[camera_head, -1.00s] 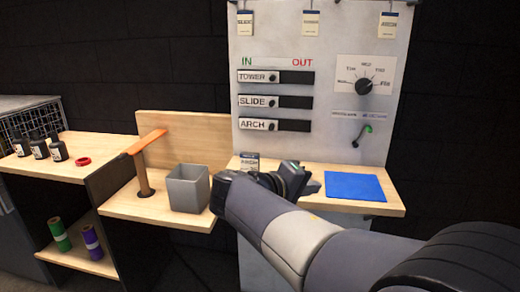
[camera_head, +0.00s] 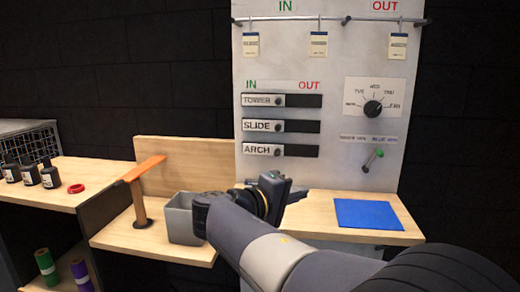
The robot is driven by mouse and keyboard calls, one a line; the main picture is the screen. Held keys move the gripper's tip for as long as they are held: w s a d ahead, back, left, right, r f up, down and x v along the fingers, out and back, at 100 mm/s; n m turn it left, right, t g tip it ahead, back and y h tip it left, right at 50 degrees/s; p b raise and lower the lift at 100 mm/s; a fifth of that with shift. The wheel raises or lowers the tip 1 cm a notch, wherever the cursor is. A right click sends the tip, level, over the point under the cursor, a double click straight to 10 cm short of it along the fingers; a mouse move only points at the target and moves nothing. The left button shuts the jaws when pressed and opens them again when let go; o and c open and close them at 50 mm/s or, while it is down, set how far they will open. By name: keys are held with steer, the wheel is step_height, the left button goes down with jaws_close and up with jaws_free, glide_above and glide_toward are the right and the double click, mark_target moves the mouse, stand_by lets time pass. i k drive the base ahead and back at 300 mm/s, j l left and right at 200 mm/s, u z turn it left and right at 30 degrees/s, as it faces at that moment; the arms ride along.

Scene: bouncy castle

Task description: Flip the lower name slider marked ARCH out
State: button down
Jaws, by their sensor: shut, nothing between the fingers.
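The ARCH slider (camera_head: 262,149) is the lowest of three name sliders on the grey upright panel. Its white label and dark knob sit at the left, IN end of its black slot, with the slot empty toward OUT. The SLIDE slider (camera_head: 262,125) and the TOWER slider (camera_head: 262,100) above it also sit at the IN end. My gripper (camera_head: 297,192) is in front of the panel, below the ARCH slot and above the wooden shelf, apart from the slider. Its fingers are small and partly hidden by my wrist; they look closed and empty.
Tags (camera_head: 318,44) hang from a rail above. A blue mat (camera_head: 367,214) lies on the shelf. A grey bin (camera_head: 182,219) and an orange-topped post (camera_head: 140,200) stand left.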

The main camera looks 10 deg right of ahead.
mark_target(258, 148)
steer(key=i+j, duration=0.4)
steer(key=i, duration=0.15)
steer(key=i+j+z, duration=0.1)
steer(key=i+j, duration=0.3)
steer(key=i, duration=0.1)
